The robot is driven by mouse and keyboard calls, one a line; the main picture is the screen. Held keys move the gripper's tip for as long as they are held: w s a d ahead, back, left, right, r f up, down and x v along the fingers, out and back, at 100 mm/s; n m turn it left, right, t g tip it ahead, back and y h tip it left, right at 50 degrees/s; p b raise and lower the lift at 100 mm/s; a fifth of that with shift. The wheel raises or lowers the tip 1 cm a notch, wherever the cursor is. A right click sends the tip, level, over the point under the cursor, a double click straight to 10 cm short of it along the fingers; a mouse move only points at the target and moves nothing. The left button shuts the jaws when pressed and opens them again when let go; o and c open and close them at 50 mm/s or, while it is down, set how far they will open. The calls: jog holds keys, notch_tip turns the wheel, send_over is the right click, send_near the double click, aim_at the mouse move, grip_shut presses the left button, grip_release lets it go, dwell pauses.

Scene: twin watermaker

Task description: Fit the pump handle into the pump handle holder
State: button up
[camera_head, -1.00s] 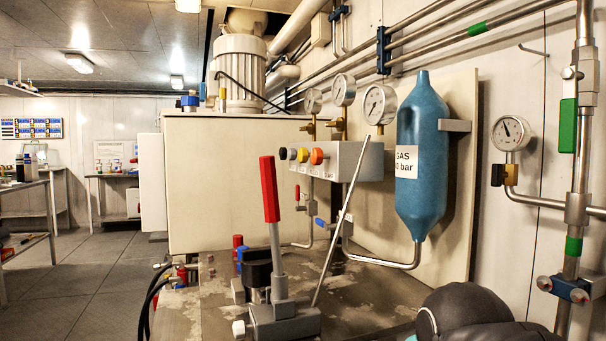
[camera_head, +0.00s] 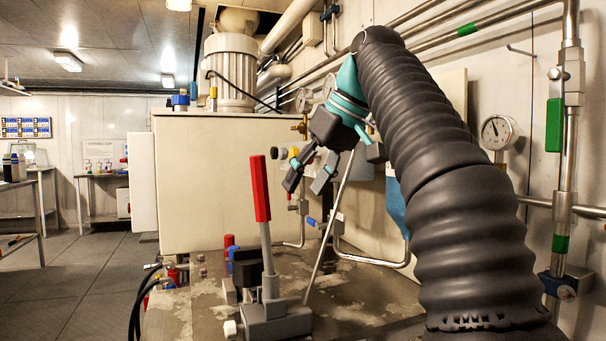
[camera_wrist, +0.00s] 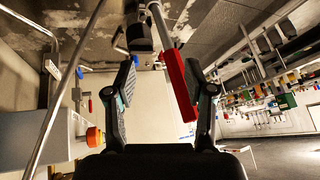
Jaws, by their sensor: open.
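The pump handle has a red grip (camera_head: 262,188) on a grey shaft (camera_head: 268,260). It stands nearly upright, its lower end at a grey block (camera_head: 275,322) on the metal bench. I cannot tell which part is the pump handle holder. My gripper (camera_head: 307,182) is open and empty, to the right of the red grip in the head view, with a gap between them. In the wrist view, the red grip (camera_wrist: 178,88) appears between the fingers of my gripper (camera_wrist: 160,82), close to the right finger; its depth is unclear.
A thin metal rod (camera_head: 331,222) slants up close right of the handle; it also shows in the wrist view (camera_wrist: 68,85). A large cream cabinet (camera_head: 215,190) stands behind. A blue gas cylinder (camera_head: 397,205) is partly hidden by my arm. Open floor (camera_head: 80,280) lies left.

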aim_at(269, 235)
jog(key=shift+w+a+r+n, duration=0.3)
jog(key=shift+r+n, duration=0.15)
jog(key=shift+n, duration=0.15)
jog(key=shift+s+x, duration=0.2)
jog(key=shift+x, duration=6.6)
jog(key=shift+a, duration=0.2)
